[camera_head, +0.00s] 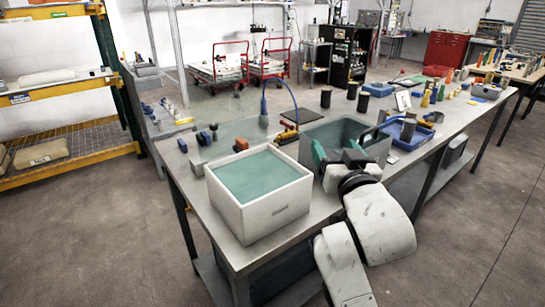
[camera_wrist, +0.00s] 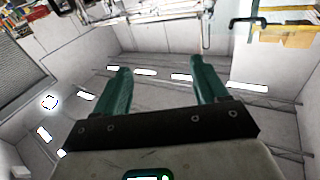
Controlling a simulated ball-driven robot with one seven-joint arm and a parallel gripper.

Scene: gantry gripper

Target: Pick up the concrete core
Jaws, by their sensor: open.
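Several dark grey cylinders that look like cores stand upright on the workbench: one (camera_head: 326,98) behind the grey bin, one (camera_head: 352,90) farther back and one (camera_head: 363,102) beside it. Another grey cylinder (camera_head: 408,129) stands in a blue tray. I cannot tell which one is the concrete core. My gripper (camera_head: 341,155), with green fingers, is over the near side of the grey bin, in front of the cylinders and apart from them.
A white box (camera_head: 278,222) with a teal top stands on the near bench corner, left of my arm. The grey bin (camera_head: 313,132) and the blue tray (camera_head: 425,135) have raised walls. Bottles (camera_head: 434,92) and small tools stand farther back. Floor at right is clear.

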